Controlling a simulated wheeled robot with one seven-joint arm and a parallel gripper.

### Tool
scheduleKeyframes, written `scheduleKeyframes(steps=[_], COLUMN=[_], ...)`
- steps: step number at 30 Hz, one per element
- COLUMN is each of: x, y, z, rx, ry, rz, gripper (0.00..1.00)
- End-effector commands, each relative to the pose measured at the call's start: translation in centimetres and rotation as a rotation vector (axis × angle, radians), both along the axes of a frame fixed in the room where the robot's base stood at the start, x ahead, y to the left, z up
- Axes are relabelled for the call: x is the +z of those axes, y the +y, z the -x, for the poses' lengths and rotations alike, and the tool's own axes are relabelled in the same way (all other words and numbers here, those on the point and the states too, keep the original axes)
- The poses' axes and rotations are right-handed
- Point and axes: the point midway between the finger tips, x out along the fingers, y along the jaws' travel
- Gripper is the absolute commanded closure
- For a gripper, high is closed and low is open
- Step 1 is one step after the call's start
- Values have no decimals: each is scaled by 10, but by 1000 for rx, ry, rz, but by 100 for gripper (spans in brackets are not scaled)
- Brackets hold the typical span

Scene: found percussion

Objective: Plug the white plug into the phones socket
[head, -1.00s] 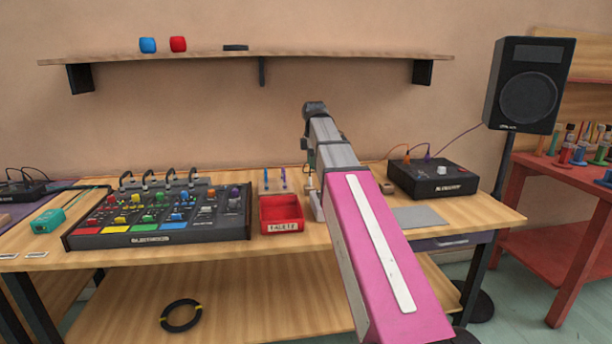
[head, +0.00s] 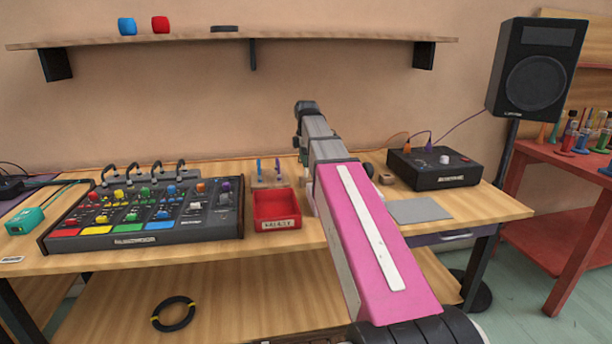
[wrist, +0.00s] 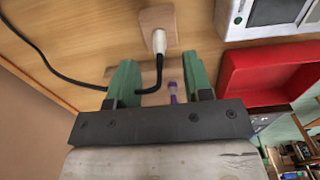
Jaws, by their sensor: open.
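The white plug (wrist: 159,40) shows in the wrist view, standing at a small wooden block with a black cable running from it. My gripper (wrist: 158,72) is open, its two green fingers apart on either side of the cable. The plug lies just beyond the fingertips, roughly midway between them, and is not gripped. In the head view my pink arm reaches over the bench and hides the plug and most of the gripper. I cannot make out the phones socket; labels on the mixer (head: 150,215) and the black box (head: 433,168) are too small to read.
A red tray (head: 277,207) stands between the mixer and my arm; it also shows at the right of the wrist view (wrist: 262,72). A rack with blue and purple pegs (head: 268,178) stands behind it. A grey pad (head: 420,211) lies right. A shelf (head: 330,44) hangs above.

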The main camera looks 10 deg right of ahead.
Motion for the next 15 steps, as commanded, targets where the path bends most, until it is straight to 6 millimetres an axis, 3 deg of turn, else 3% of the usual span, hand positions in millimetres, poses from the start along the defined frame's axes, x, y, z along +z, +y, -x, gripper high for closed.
scheduleKeyframes(steps=[15], x=[-50], y=[1], z=[-1], rx=[-1], ry=[1], rz=[0], gripper=[54])
